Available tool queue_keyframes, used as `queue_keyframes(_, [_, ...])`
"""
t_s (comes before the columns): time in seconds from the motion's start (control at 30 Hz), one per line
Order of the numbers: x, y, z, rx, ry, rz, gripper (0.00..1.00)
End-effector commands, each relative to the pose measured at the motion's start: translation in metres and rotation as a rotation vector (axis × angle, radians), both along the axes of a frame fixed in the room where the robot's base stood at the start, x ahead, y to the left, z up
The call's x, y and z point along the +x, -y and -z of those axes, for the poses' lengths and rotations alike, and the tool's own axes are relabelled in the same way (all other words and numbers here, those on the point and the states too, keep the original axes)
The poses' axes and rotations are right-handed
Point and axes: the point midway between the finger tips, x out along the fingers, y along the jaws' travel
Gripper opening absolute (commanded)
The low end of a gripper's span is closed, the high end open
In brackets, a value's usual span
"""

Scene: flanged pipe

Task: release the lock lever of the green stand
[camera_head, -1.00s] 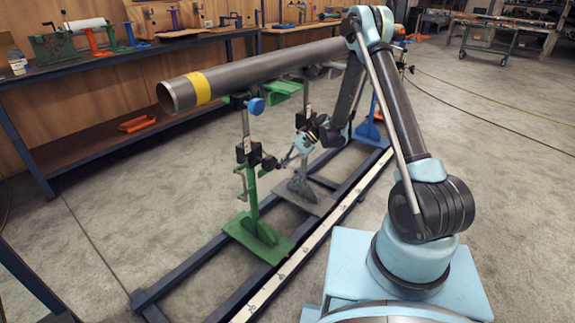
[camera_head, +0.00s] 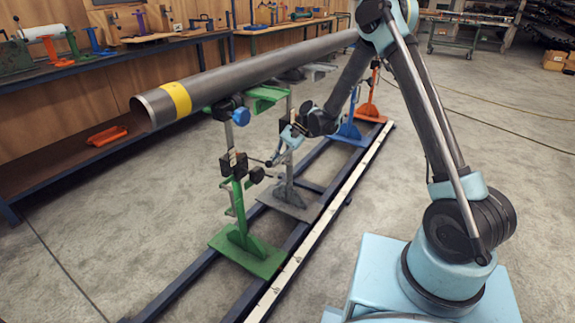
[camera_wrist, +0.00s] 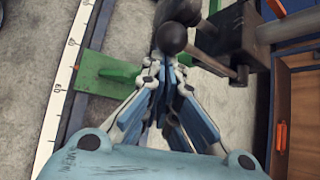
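The green stand (camera_head: 238,205) stands upright on the dark rail frame, under the near part of the grey pipe (camera_head: 240,75). Its black clamp block (camera_head: 233,164) sits partway up the post. A lock lever with a black ball knob (camera_head: 257,174) sticks out to the right. In the wrist view, black knobs (camera_wrist: 172,38) and the black block (camera_wrist: 225,40) lie just beyond my fingertips. My gripper (camera_wrist: 165,75) has its fingers drawn close together, with nothing seen held between them. In the head view my gripper (camera_head: 279,154) is right of the clamp, close to the lever; contact cannot be told.
Grey (camera_head: 290,190), blue (camera_head: 349,128) and orange (camera_head: 370,105) stands follow along the frame behind the green one. A workbench (camera_head: 110,65) runs along the wall.

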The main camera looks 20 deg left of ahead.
Motion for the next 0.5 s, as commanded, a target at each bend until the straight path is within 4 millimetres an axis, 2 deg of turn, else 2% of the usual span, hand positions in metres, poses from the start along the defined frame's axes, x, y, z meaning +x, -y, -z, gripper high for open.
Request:
queue_keyframes(0.1, [-0.008, -0.007, -0.015, 0.001, -0.002, -0.014, 0.00])
queue_keyframes(0.5, [-0.008, -0.016, -0.048, 0.000, -0.002, -0.016, 0.00])
